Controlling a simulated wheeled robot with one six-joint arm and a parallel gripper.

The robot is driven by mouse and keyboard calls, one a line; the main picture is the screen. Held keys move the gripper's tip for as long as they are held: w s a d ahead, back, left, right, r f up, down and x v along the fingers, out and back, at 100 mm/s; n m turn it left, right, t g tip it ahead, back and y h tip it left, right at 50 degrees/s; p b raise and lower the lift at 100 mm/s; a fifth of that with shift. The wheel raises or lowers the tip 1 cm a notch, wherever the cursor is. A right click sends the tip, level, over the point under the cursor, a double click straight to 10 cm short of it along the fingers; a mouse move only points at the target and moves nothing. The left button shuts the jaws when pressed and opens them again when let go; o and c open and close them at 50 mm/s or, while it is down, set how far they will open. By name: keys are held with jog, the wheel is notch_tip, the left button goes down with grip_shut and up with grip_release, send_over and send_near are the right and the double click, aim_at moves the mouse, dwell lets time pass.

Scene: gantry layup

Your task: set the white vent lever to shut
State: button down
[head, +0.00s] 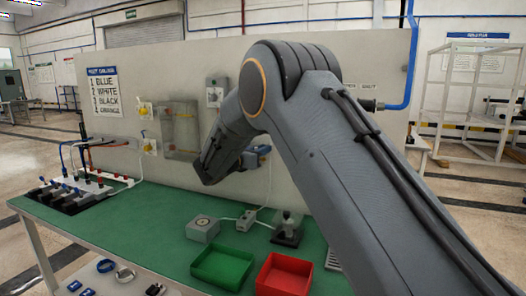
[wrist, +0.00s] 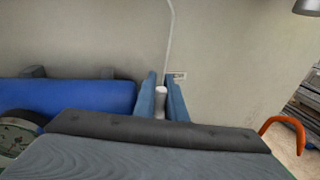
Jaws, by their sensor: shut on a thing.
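In the wrist view my gripper (wrist: 161,97) has its two blue fingers close together on either side of a small upright white lever end (wrist: 161,102). The gripper is shut on this white piece, which looks like the white vent lever. Its lower part and pivot are hidden behind the dark edge of my own wrist. In the head view my arm covers the place where the gripper meets the panel, so the lever does not show there. The lever's shut mark cannot be made out. A small label plate (wrist: 179,76) is on the wall just beyond the fingers.
A blue body (wrist: 70,97) lies left of the fingers, and an orange hook-like bar (wrist: 284,128) stands at right. In the head view the green bench (head: 160,225) holds a green tray (head: 222,268), a red tray (head: 284,275) and a grey box (head: 202,229) below my arm.

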jog(key=shift+a, duration=0.1)
jog(key=c, duration=1.8)
grip_release()
